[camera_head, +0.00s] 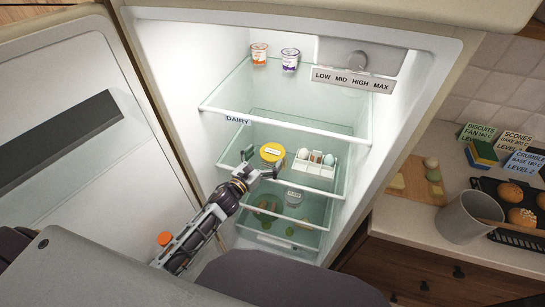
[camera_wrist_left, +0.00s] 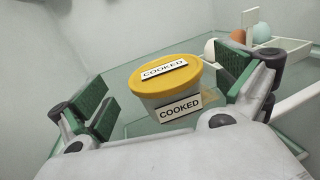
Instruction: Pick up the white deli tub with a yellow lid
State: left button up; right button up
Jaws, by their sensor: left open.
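The white deli tub with a yellow lid (camera_head: 272,153) stands upright on a glass shelf inside the open fridge. In the left wrist view the tub (camera_wrist_left: 168,88) carries "COOKED" labels on its lid and side. My left gripper (camera_head: 262,163) reaches into the fridge just in front of the tub. In the left wrist view the left gripper's green-padded fingers (camera_wrist_left: 165,100) are open, one on each side of the tub, with gaps visible. The tub's lower part is partly hidden by the gripper. My right gripper is not in view.
A white egg holder (camera_head: 314,167) with several eggs stands right of the tub on the same shelf. Two small cups (camera_head: 290,60) sit on the shelf above. A lidded container (camera_head: 294,197) and green items lie below. Fridge walls flank the space.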

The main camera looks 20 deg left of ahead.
aim_at(273, 151)
pick_arm(q)
jog(key=shift+w+d+f, duration=0.15)
jog(key=shift+w+d, duration=0.15)
jog(key=shift+w, duration=0.3)
jog(key=shift+w+d+f, duration=0.15)
jog(key=shift+w+d, duration=0.1)
jog(key=shift+w, duration=0.35)
jog(key=shift+p+x, duration=0.4)
jog(key=shift+x, duration=0.45)
jog(key=shift+w, duration=0.25)
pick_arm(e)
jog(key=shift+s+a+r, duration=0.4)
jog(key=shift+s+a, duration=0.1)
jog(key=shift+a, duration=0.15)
pick_arm(q)
jog(key=c, duration=1.1)
jog(key=shift+c, duration=0.4)
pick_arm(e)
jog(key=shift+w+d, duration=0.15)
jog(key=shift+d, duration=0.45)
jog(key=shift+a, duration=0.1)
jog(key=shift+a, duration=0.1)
